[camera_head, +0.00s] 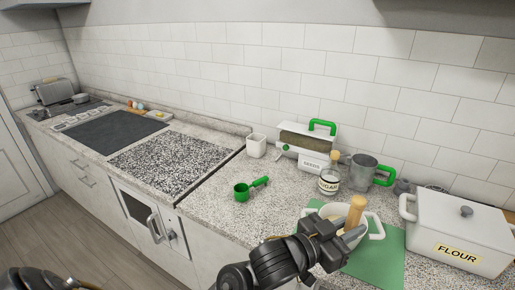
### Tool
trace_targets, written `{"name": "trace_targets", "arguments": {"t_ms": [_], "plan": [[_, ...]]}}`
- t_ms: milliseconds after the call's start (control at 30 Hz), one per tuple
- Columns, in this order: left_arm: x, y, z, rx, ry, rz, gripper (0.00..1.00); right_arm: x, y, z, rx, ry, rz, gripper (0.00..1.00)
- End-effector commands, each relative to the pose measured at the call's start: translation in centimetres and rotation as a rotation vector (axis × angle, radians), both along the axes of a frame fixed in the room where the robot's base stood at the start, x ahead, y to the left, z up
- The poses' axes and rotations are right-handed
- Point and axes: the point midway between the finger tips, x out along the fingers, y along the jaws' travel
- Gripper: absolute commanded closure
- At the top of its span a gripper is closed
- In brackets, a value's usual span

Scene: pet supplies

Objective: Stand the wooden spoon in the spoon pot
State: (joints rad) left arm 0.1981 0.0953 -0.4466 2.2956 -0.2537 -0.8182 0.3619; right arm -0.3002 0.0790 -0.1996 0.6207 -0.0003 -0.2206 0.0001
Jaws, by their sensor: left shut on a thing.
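My left gripper (342,235) is shut on an upright, light wooden handle (356,211), which seems to be that of the wooden spoon. The handle's lower end is hidden by the gripper and a white two-handled bowl (375,225). I cannot tell whether it touches the bowl. The bowl stands on a green mat (385,262) at the front right. A small white square pot (256,145), which may be the spoon pot, stands by the back wall, left of the seeds box. It looks empty.
A green measuring cup (242,191) lies on the counter at centre. A seeds box (308,158), a sugar jar (329,181) and a metal green-handled cup (364,173) stand behind. A white flour bin (460,232) is at right. Counter between green cup and white pot is clear.

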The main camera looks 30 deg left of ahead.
Motion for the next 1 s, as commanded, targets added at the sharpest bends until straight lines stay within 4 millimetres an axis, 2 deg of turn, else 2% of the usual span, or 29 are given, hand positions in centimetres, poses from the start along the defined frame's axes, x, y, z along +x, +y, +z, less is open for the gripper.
{"name": "trace_targets", "arguments": {"t_ms": [267, 367, 467, 500, 633, 800, 900, 1000], "plan": [[0.0, 0.1, 0.2, 0.000, -0.001, 0.001, 1.00, 0.0, 0.0, 0.0, 0.000, 0.000, 0.000, 0.59], [0.5, 1.0, 1.4, 0.000, -0.006, 0.035, 1.00, 0.0, 0.0, 0.0, 0.000, 0.000, 0.000, 0.59], [1.1, 3.7, 3.1, -0.006, -0.003, 0.123, 1.00, 0.0, 0.0, 0.0, 0.000, 0.000, 0.000, 0.59], [1.2, 5.1, 3.4, -0.007, 0.002, 0.171, 1.00, 0.0, 0.0, 0.0, 0.000, 0.000, 0.000, 0.59], [1.0, 9.8, 2.8, -0.011, 0.011, 0.325, 1.00, 0.0, 0.0, 0.0, 0.000, 0.000, 0.000, 0.59], [-0.6, 16.4, -0.6, 0.001, 0.013, 0.529, 1.00, 0.0, 0.0, 0.0, 0.000, 0.000, 0.001, 0.59], [-1.7, 18.3, -2.5, 0.005, 0.009, 0.583, 1.00, 0.0, -0.1, 0.0, -0.001, 0.000, 0.001, 0.59], [-2.4, 18.8, -3.9, 0.005, 0.006, 0.600, 1.00, 0.0, -0.1, 0.0, -0.001, 0.000, 0.001, 0.59]]}}
